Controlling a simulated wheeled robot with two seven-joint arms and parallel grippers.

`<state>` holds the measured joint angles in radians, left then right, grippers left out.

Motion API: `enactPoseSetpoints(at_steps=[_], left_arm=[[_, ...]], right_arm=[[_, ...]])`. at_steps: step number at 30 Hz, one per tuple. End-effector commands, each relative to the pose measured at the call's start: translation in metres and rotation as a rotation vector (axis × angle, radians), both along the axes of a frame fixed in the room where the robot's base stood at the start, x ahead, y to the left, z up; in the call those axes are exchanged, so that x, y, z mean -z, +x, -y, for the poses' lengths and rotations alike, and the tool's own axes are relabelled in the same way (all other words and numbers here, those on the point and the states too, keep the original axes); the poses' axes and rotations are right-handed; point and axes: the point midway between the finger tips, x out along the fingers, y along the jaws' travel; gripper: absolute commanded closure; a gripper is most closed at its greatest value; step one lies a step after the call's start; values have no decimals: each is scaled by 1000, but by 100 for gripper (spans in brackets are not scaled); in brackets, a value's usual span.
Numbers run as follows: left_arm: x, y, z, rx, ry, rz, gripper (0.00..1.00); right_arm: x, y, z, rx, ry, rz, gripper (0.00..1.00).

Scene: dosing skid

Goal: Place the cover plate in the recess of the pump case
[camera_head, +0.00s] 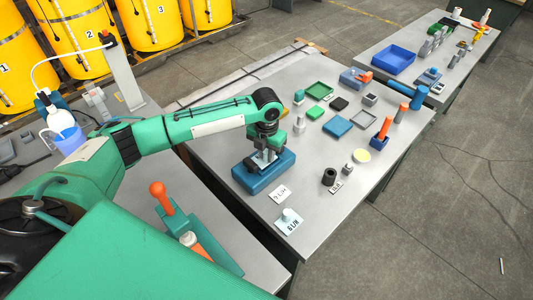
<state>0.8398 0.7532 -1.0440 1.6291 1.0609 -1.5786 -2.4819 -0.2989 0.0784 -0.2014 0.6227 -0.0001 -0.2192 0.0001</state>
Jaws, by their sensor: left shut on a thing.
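My left gripper (263,158) points down over the blue pump case (277,181) near the front left of the middle table. It is shut on a small grey piece, which I take to be the cover plate; the fingers hide most of it. The piece is at the top of the case, over or in its recess. I cannot tell whether it touches the recess floor or sits level. My right gripper is not in view.
Green and blue trays (337,126) and small blocks lie farther back.

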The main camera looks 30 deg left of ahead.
Motion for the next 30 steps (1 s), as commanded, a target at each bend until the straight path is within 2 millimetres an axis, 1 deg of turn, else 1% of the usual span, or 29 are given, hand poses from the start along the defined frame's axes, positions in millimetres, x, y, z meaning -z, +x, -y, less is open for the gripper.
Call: enactPoseSetpoints(at_steps=[1, 3, 12, 13, 14, 15, 16, 25, 28, 30], left_arm=[[5, -1, 0, 1, 0, -2, 100], [8, 0, 0, 1, 0, 0, 100], [11, 0, 0, 1, 0, 0, 100], [10, 0, 0, 1, 0, 1, 74], [10, 0, 0, 1, 0, 1, 68], [10, 0, 0, 1, 0, 1, 60], [10, 0, 0, 1, 0, 1, 58], [8, 0, 0, 1, 0, 1, 58], [0, 0, 0, 1, 0, 2, 58], [-11, 1, 0, 0, 0, 5, 58]], right_arm=[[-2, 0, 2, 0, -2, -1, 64], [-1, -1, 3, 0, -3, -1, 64], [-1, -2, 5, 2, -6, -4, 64], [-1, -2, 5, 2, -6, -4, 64], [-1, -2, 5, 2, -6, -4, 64], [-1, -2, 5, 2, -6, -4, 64], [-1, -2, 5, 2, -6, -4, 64], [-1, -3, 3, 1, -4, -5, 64], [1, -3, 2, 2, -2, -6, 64], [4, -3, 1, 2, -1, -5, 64]])
